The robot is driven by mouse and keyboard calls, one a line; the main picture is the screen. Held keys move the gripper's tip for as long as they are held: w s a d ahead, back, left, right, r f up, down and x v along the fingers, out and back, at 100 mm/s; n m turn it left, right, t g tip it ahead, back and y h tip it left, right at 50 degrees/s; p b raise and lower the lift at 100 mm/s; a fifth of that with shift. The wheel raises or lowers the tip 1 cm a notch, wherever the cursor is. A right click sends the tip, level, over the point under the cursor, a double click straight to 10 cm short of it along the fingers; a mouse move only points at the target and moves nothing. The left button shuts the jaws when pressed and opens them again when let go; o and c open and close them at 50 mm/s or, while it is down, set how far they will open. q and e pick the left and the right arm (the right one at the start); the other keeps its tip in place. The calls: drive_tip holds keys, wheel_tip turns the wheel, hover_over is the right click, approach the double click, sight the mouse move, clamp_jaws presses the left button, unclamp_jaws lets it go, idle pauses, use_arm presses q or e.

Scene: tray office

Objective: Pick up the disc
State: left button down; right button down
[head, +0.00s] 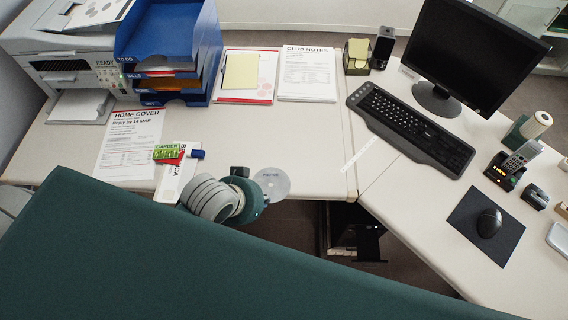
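The disc (273,184) is a silvery-grey round disc with a small centre hole. It lies flat near the front edge of the desk, close to the corner cut-out. My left gripper (241,172) is just left of the disc, with a dark finger part showing beyond the teal wrist and grey ribbed arm. The wrist overlaps the disc's lower left edge in the picture. I cannot tell whether the gripper touches the disc, and its fingers are mostly hidden. My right gripper is not in view.
A green box (168,153), a blue eraser-like block (197,154) and a white-and-red carton (175,180) lie left of the gripper. Papers (131,143), letter trays (165,48) and a keyboard (411,127) stand around. The desk (310,135) is clear behind the disc.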

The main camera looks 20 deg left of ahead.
sight(271, 184)
use_arm(q)
drive_tip(key=w+d+r+m+t+h, duration=0.15)
drive_tip(key=w+d, duration=0.25)
drive_tip(key=w, duration=0.4)
drive_tip(key=w+a, duration=0.4)
drive_tip(key=w, duration=0.2)
drive_tip(key=shift+m+h, duration=0.35)
drive_tip(key=shift+m, duration=0.1)
drive_tip(key=x, duration=0.9)
drive_tip(key=shift+a+f, duration=0.15)
drive_tip(key=shift+f, duration=0.1)
drive_tip(key=shift+s+a+f+p, duration=0.1)
drive_tip(key=shift+s+f+p, duration=0.1)
drive_tip(key=shift+p, duration=0.45)
drive_tip(key=s, duration=0.1)
drive_tip(key=s+a, duration=0.1)
drive_tip(key=s+p, duration=0.1)
drive_tip(key=shift+a, duration=0.3)
drive_tip(key=shift+w, duration=0.1)
